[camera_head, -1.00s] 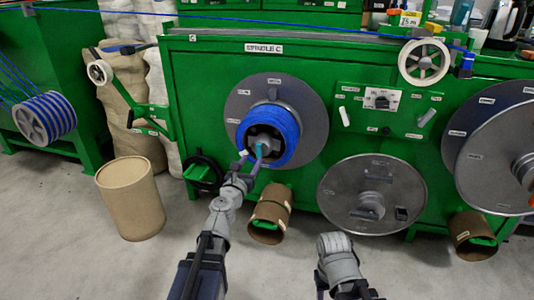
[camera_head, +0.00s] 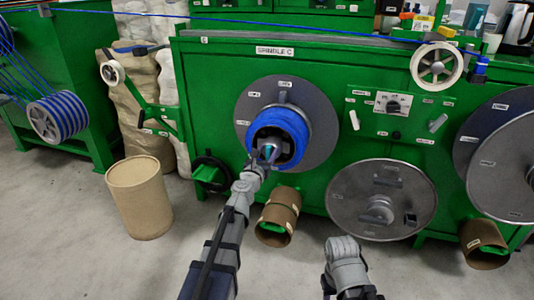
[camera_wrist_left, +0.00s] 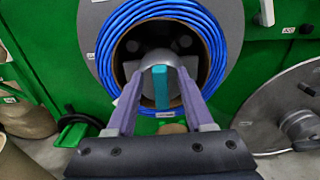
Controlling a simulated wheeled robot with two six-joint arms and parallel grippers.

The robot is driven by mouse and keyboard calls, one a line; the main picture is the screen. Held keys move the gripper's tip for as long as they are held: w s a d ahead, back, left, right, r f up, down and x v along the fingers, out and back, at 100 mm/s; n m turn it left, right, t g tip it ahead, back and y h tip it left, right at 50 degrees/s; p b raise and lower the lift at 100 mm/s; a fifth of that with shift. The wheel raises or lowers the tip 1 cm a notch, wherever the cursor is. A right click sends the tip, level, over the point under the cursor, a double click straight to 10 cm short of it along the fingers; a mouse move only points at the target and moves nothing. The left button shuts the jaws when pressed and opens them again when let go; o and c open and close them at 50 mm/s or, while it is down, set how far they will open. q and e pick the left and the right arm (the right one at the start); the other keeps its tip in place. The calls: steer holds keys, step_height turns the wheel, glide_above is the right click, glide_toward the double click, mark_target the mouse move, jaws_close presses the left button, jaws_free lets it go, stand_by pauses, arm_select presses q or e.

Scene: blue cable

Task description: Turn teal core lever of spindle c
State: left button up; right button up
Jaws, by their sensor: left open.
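The teal core lever (camera_wrist_left: 160,88) sticks out from the grey hub (camera_wrist_left: 160,66) in the middle of the blue cable coil (camera_head: 281,130) on spindle C's reel (camera_head: 322,120). In the left wrist view it points downward. My left gripper (camera_wrist_left: 160,76) is open, with one finger on each side of the lever and a visible gap to it on both sides. In the head view my left gripper (camera_head: 267,154) is at the coil's core and partly covers the lever (camera_head: 268,149). My right gripper is not in view; only part of that arm shows.
A second grey reel disc (camera_head: 345,190) stands low at the right. A cardboard tube (camera_head: 278,212) lies below spindle C, and a brown drum (camera_head: 140,195) stands at the left on clear floor. A control panel (camera_head: 375,113) is on the green machine right of the reel.

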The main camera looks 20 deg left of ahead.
arm_select(q)
steer(key=shift+c, duration=0.3)
jaws_close()
stand_by(0.4)
steer(key=m, duration=0.2)
steer(key=d+m, duration=0.1)
steer(key=m, duration=0.1)
steer(key=shift+f+m, duration=0.1)
steer(key=shift+m, duration=0.3)
steer(key=shift+s+d+f+m+b, duration=0.1)
steer(key=shift+d+f+m+b, duration=0.15)
steer(key=shift+m, duration=1.9)
steer(key=shift+w+d+f+m+b, duration=0.1)
steer(key=shift+f+m+b, duration=0.25)
steer(key=shift+m, duration=1.85)
steer(key=shift+s+d+f+m+b, duration=0.1)
steer(key=shift+d+f+m+b, duration=0.2)
steer(key=shift+m, duration=1.85)
steer(key=shift+a, duration=0.1)
